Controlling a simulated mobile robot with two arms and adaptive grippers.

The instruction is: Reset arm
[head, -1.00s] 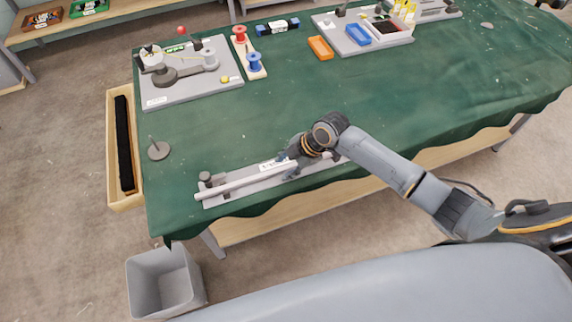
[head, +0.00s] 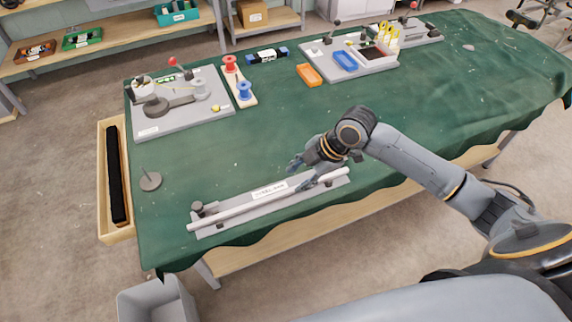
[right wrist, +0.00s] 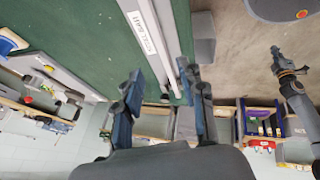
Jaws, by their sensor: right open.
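A long white rod (head: 240,209) lies along a grey base plate with a label (head: 267,191) near the table's front edge. My right gripper (head: 302,174) is open beside the rod's right half, with its fingers overlapping the plate in the head view. In the right wrist view, the open fingers of my right gripper (right wrist: 161,76) are spread with nothing clamped between them. The white rod (right wrist: 171,40) and the labelled plate (right wrist: 145,30) run past the fingertips there. The exact gap from fingers to rod is unclear.
The green-covered table (head: 215,145) is clear in the middle. A fixture board (head: 150,125), spools (head: 244,92), an orange tray (head: 309,75) and a blue tray (head: 346,61) stand at the back. A metal disc with a pin (head: 150,181) stands left. A bin (head: 158,300) stands below.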

